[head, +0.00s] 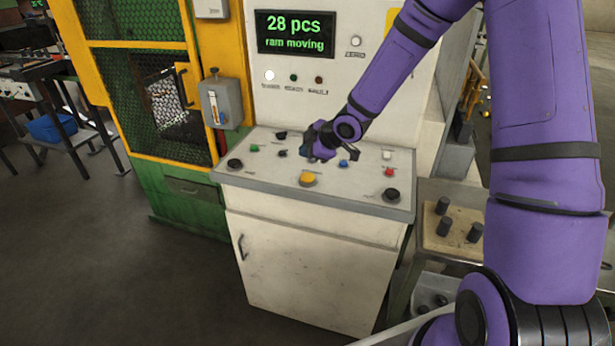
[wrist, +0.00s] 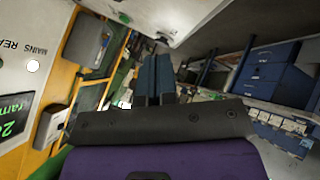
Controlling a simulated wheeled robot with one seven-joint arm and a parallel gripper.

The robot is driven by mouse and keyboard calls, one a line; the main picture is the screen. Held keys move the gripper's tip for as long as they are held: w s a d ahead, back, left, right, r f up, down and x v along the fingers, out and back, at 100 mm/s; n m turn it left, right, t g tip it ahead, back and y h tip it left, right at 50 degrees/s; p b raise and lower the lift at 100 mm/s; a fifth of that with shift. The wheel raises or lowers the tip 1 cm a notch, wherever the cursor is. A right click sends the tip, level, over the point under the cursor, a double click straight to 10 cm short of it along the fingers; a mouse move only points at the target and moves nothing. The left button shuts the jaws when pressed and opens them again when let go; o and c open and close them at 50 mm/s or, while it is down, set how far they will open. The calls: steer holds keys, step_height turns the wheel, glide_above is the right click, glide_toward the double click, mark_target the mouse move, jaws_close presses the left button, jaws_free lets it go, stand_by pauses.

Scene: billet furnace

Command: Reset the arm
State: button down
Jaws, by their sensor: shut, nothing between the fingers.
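My purple arm (head: 387,72) reaches from the right of the head view across the control console. My gripper (head: 318,146) is over the middle of the console top (head: 250,176), behind the yellow button (head: 308,179). Its fingers look small and partly hidden by the wrist. In the wrist view my gripper (wrist: 154,78) shows two dark blue fingers side by side, closed together with nothing held. I cannot tell in the head view whether the fingers touch the console.
The display (head: 296,34) reads "28 pcs, ram moving". Black, blue (head: 343,163), red (head: 389,172) and green controls surround my gripper. A green-yellow caged machine (head: 165,95) stands left. A side table with black pegs (head: 452,228) stands right. Open floor (head: 90,260) lies front left.

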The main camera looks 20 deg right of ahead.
stand_by(0.3)
steer(key=s+d+r+m+h, duration=0.3)
steer(key=s+d+r+m, duration=0.1)
steer(key=s+r, duration=0.4)
steer(key=s+d+r+m+h, duration=0.3)
steer(key=s+r+m+h, duration=0.15)
steer(key=r, duration=0.55)
steer(key=s+r+m+g+y, duration=0.1)
steer(key=s+r+m, duration=0.3)
steer(key=s, duration=0.8)
steer(key=s+r+m+g+y, duration=0.1)
steer(key=s+r+m, duration=0.2)
steer(key=s, duration=0.9)
steer(key=shift+s+r+m, duration=0.3)
steer(key=shift+r+m, duration=0.05)
steer(key=shift+r, duration=0.25)
